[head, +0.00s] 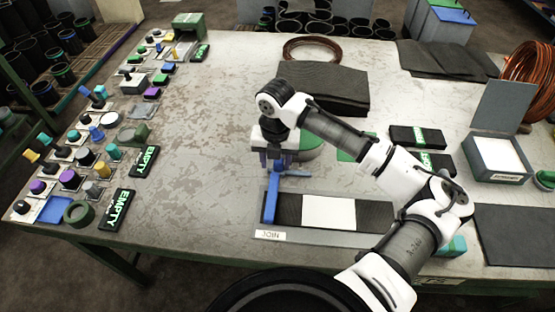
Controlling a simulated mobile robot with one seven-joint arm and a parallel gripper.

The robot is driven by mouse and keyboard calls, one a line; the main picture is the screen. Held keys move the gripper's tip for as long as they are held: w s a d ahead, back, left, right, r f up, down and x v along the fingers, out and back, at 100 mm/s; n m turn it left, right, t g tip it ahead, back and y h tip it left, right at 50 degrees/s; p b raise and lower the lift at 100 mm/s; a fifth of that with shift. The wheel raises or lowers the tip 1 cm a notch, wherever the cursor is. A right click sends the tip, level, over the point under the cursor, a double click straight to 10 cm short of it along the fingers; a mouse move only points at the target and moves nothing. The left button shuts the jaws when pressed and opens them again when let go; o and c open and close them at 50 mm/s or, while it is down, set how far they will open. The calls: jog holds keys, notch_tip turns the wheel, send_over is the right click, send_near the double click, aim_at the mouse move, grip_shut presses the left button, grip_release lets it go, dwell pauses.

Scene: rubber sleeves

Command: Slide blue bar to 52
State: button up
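The blue bar (271,198) stands at the left end of a flat fixture (375,240) on the table. It runs across the fixture's width, and its far end reaches up to just under my gripper (276,164). My gripper points down there, with dark fingers on both sides of the bar's far end. I cannot tell whether the fingers touch the bar or how far apart they are. The fixture holds a white sheet (328,212) between dark strips. No number 52 is readable in this view.
A label (270,235) is on the fixture's front left. A green rounded object (310,145) sits right behind my gripper. Dark sheets (325,88) and a copper coil (311,49) lie farther back. Control panels (85,150) line the left edge. The table's left middle is clear.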

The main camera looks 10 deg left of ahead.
jog(key=shift+d+r, duration=0.1)
notch_tip(320, 180, up, 14)
jog(key=b, duration=0.2)
dwell(0.3)
jog(key=shift+f, duration=0.2)
